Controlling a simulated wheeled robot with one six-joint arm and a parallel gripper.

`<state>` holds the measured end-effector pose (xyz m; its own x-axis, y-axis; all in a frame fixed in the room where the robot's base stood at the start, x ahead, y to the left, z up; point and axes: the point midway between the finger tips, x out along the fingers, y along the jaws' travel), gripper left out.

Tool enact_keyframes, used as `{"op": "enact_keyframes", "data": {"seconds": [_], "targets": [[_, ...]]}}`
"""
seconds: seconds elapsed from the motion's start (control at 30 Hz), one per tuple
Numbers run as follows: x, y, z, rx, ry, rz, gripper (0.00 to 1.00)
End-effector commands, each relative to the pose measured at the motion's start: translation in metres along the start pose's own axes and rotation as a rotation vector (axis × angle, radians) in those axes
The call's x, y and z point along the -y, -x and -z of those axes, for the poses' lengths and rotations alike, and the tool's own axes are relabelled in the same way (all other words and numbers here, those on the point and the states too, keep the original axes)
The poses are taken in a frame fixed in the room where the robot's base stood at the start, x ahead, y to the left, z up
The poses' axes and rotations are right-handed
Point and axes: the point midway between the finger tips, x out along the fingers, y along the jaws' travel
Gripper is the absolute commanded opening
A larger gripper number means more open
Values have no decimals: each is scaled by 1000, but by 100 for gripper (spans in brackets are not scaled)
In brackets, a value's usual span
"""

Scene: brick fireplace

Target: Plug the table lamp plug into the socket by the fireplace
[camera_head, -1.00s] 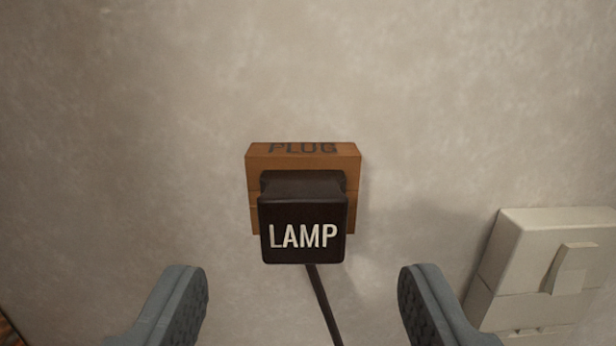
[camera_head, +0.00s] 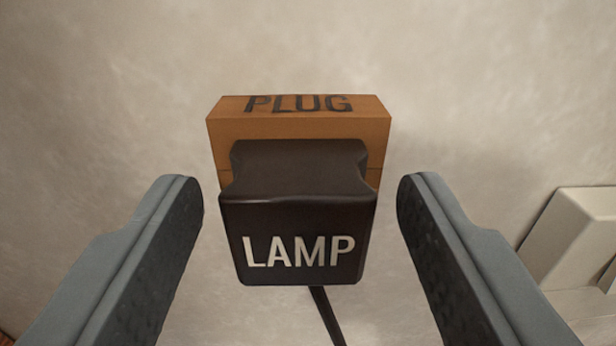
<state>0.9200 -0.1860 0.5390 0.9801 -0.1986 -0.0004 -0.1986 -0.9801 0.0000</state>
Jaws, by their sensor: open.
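The black lamp plug (camera_head: 298,240), marked "LAMP", sits against an orange-brown wooden block (camera_head: 300,113) marked "PLUG" on top. Its dark cord (camera_head: 326,315) hangs from its underside. The plug hides most of the block's front face. My gripper (camera_head: 301,205) is open, with one grey finger on each side of the plug. Gaps show between both fingers and the plug, and neither finger appears to touch it. No wall socket marked for the fireplace can be made out.
A pale plastered surface (camera_head: 480,80) fills the background behind the block. A whitish box-like fitting (camera_head: 575,240) is at the right edge, partly hidden by my right finger. A bit of reddish brown shows at the lower left corner.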

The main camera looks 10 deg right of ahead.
Motion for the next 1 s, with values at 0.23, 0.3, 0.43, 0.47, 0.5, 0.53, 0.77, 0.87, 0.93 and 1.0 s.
{"op": "enact_keyframes", "data": {"seconds": [0.23,0.3,0.43,0.47,0.5,0.53,0.77,0.87,0.93,1.0], "targets": [[0,0,0,0,0,0,58],[0,0,0,0,0,0,58],[0,0,0,0,0,0,58],[0,0,0,0,0,0,58],[0,0,0,0,0,0,58],[0,0,0,0,0,0,56],[0,0,0,0,0,0,11],[0,0,0,0,0,0,0],[0,1,0,0,0,0,0],[0,2,0,0,0,0,0]]}}
